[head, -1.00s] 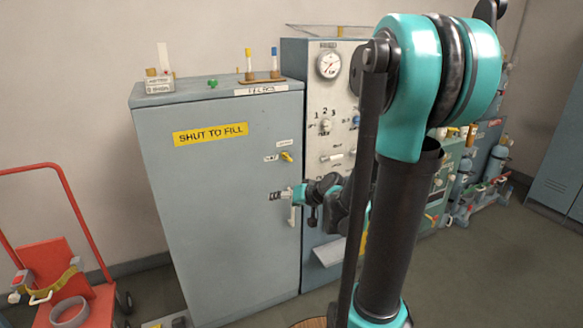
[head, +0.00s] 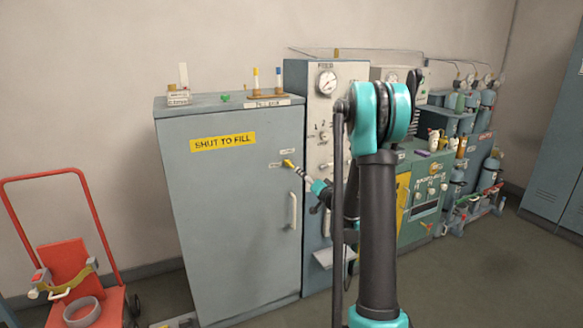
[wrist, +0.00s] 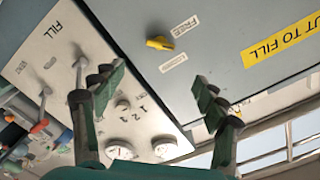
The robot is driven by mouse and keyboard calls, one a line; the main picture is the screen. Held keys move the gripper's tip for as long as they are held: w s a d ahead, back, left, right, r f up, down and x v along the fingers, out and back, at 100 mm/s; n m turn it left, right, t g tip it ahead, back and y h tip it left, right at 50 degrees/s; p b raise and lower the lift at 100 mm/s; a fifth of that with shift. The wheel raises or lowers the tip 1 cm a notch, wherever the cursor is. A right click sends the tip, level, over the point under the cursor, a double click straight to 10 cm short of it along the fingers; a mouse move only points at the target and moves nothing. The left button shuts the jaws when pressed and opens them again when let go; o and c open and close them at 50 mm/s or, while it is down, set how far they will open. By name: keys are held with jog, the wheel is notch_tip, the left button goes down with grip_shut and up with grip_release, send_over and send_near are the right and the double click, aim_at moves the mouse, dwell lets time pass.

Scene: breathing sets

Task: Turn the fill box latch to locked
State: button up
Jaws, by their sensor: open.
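The fill box (head: 235,230) is a tall grey-blue cabinet with a yellow "SHUT TO FILL" sign, and its door looks shut. Its latch (head: 288,163) is a small yellow knob high on the door's right side, between two small labels. In the wrist view the latch (wrist: 160,43) lies ahead of my fingers, close to the "FREE" label (wrist: 185,26); the other label is too blurred to read. My gripper (head: 304,174) is just right of and below the latch in the head view. Its fingers (wrist: 155,92) are spread apart and empty, with a gap before the latch.
A pale vertical door handle (head: 293,210) sits below the latch. A gauge panel (head: 322,110) with knobs stands directly right of the box. A red trolley (head: 70,265) is at the left.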

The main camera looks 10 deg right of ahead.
aim_at(290, 164)
jog(key=x, duration=1.4)
jog(key=shift+w, duration=0.2)
jog(key=c, duration=1.1)
